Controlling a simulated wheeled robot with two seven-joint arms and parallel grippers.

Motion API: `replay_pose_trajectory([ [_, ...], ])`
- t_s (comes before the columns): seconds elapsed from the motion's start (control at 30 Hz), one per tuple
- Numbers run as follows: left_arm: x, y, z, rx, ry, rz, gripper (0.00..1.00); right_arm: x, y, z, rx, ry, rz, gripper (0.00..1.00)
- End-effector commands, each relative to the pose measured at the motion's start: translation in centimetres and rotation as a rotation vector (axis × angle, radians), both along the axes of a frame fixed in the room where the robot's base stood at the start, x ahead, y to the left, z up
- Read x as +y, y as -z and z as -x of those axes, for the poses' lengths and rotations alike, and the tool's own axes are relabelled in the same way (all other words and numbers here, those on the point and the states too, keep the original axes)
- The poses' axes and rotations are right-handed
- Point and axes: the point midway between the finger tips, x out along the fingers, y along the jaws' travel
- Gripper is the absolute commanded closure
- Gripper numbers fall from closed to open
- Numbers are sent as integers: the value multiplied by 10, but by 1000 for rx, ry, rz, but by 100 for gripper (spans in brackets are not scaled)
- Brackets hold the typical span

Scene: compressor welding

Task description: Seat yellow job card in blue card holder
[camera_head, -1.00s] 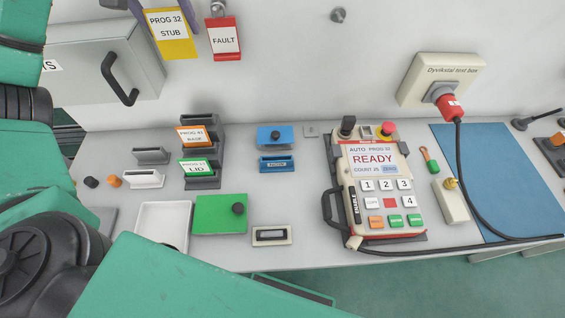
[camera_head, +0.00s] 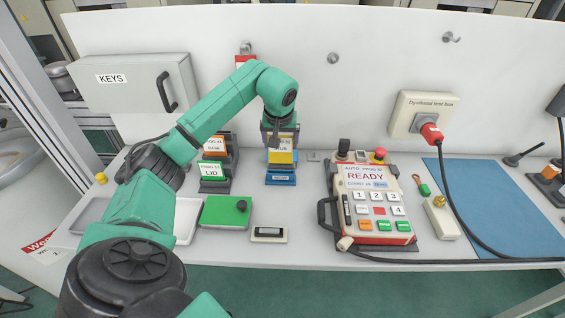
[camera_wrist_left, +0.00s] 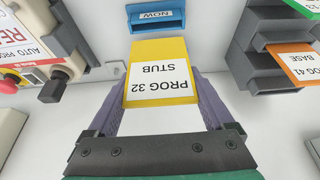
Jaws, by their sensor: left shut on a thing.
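The yellow job card (camera_head: 281,157), with a white label, is held upright in my left gripper (camera_head: 281,136), just above the blue card holder (camera_head: 281,180). In the left wrist view the card (camera_wrist_left: 160,90) reads PROG 32 STUB and sits between the purple fingers of the gripper (camera_wrist_left: 162,84), which are shut on it. The blue holder (camera_wrist_left: 157,17), marked NOW, lies just beyond the card's yellow edge. A narrow gap seems to show between them there; the exact height above the slot is unclear. My right gripper is not in view.
A dark rack (camera_head: 216,184) with orange and green cards stands left of the holder. The control pendant (camera_head: 371,200) stands to the right. The wall is close behind.

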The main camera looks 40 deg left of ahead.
Motion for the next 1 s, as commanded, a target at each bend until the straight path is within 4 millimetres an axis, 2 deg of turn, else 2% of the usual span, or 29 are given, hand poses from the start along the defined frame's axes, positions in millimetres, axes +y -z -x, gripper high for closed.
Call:
replay_pose_trajectory([
  [0.03, 0, 11, 1, 4, 1, 1, 67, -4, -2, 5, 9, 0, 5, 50],
  [0.17, 0, 32, 1, 3, 1, 0, 67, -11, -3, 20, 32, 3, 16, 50],
  [0.33, 0, 61, 0, 2, 1, 1, 67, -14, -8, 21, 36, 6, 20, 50],
  [0.7, 0, 68, 0, -1, 1, 0, 67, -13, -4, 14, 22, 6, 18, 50],
  [0.73, 0, 67, 0, -1, 1, 0, 2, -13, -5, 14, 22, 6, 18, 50],
  [0.77, 0, 67, 0, -1, 1, 0, 0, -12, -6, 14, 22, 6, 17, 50],
  [1.0, 0, 64, 0, -1, 1, 0, 0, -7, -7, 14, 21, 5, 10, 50],
])
